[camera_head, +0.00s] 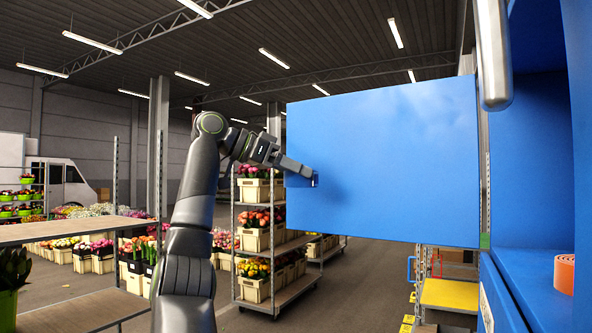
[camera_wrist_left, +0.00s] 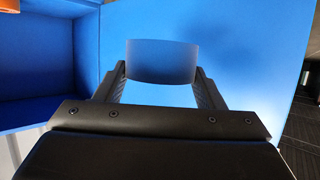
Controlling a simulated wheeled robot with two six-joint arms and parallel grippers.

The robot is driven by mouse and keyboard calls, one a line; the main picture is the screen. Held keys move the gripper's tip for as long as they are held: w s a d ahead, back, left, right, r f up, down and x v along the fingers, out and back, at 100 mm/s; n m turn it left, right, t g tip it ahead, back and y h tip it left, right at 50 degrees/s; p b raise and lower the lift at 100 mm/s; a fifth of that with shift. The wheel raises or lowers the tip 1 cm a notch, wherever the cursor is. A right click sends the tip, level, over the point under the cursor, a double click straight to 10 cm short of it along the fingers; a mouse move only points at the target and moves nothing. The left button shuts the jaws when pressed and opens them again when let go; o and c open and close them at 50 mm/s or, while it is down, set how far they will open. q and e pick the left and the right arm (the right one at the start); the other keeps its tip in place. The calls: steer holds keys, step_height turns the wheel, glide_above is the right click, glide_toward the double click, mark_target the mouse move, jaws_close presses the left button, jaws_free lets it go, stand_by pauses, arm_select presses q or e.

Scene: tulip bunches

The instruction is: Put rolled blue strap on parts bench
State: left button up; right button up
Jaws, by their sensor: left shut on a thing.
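A blue cabinet door (camera_head: 390,160) stands swung open, to the left of the open blue cabinet (camera_head: 530,165). My left gripper (camera_head: 312,178) is at the door's free left edge, shut on the blue door handle. In the left wrist view the handle (camera_wrist_left: 162,62) sits between the two fingers of my left gripper (camera_wrist_left: 162,80), with the door behind it. A rolled orange strap (camera_head: 565,273) lies on a cabinet shelf at the right; part of it also shows in the left wrist view (camera_wrist_left: 48,6). I see no rolled blue strap. My right gripper is not in view.
A wheeled flower rack (camera_head: 262,290) stands behind my arm. A yellow-topped step or cart (camera_head: 450,294) is below the door. Grey floor lies between.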

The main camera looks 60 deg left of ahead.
arm_select(q)
steer(key=s+a+p, duration=0.3)
steer(key=s+a, duration=0.2)
steer(key=a, duration=0.2)
steer(key=shift+s, duration=0.3)
steer(key=shift+a, duration=0.1)
